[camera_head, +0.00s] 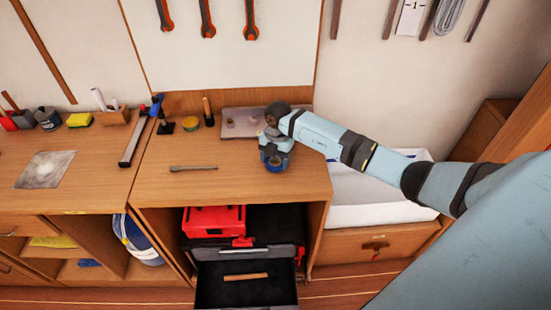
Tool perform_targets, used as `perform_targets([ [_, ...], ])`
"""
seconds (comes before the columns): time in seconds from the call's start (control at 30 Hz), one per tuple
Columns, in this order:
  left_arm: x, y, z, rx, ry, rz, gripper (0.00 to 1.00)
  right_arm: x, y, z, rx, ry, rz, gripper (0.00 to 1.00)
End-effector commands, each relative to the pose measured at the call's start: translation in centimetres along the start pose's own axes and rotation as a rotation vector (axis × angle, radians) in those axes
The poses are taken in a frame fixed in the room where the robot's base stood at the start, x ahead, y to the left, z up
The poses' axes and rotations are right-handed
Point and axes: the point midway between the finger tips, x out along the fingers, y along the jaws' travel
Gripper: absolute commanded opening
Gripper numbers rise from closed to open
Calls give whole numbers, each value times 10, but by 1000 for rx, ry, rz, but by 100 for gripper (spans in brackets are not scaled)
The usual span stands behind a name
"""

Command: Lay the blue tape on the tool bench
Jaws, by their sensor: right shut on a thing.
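My right arm reaches in from the right, and its gripper (273,148) points down over the right part of the tool bench (225,186). The gripper is shut on the blue tape (276,166), a dark blue roll just below it. The gripper hides part of the roll. I cannot tell whether the tape touches the bench top or hangs just above it. My left gripper is not in view.
A grey metal plate (238,128) lies behind the gripper. The bench's front middle is clear. A drawer (245,290) stands open below.

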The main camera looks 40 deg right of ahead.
Motion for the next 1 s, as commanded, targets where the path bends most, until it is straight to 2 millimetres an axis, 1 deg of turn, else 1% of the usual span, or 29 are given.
perform_targets([
  [0.07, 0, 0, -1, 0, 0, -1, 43, 4, 0, 0, -1, 0, 1, 42],
  [0.27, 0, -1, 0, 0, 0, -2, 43, 4, 0, 0, -1, -1, 1, 42],
  [0.37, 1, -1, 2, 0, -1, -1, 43, 7, 0, 1, -1, -1, 1, 42],
  [0.4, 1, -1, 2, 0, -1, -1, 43, 6, 0, 1, -1, -1, 1, 69],
  [0.5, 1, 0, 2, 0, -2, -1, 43, 6, 0, 1, -1, -1, 1, 90],
  [0.73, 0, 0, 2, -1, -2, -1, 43, 6, 0, 1, -1, -1, 1, 90],
  [0.87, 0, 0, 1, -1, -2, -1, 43, 0, 0, 1, 0, -2, 1, 90],
  [0.97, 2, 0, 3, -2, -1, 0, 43, -13, 0, 2, 0, -5, 3, 90],
  [1.0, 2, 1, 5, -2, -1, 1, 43, -20, 0, 2, -1, -4, 2, 90],
])
